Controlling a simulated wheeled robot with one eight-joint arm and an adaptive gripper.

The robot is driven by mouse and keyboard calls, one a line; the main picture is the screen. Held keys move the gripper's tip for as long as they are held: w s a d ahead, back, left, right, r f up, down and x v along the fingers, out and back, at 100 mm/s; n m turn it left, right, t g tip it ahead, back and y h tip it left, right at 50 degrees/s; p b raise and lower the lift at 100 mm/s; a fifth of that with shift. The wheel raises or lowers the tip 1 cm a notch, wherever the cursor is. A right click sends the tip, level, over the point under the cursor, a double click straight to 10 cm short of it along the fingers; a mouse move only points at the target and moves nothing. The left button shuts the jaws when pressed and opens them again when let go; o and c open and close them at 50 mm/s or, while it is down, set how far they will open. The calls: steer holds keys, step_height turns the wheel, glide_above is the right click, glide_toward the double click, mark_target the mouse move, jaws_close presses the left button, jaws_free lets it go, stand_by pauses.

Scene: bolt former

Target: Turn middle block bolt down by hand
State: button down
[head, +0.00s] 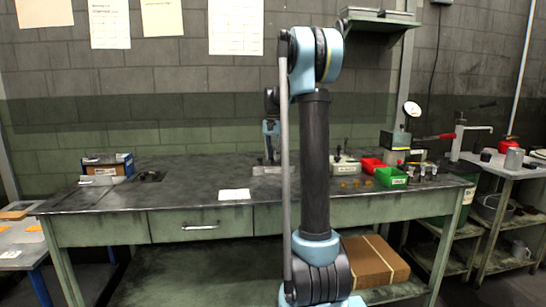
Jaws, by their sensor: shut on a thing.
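My gripper (272,156) points down at the back middle of the bench, just left of my dark upright arm link. Its fingers are shut over a low grey block (264,171) on the bench top. The fingers hold the middle block bolt at the block's top, but the bolt is too small and covered to make out. My arm link hides the area just right of the block.
The dark bench top (180,185) is mostly clear at left. A white sheet (235,194) lies in front of the block. A red bin (371,165), a green bin (391,177) and small brass parts (357,183) stand at right. A blue box (107,164) stands at far left.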

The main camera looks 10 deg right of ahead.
steer(key=shift+m, duration=0.6)
steer(key=shift+a, duration=0.1)
steer(key=c, duration=1.4)
jaws_free()
steer(key=shift+c, duration=0.2)
steer(key=shift+r, duration=0.1)
step_height(320, 180, up, 12)
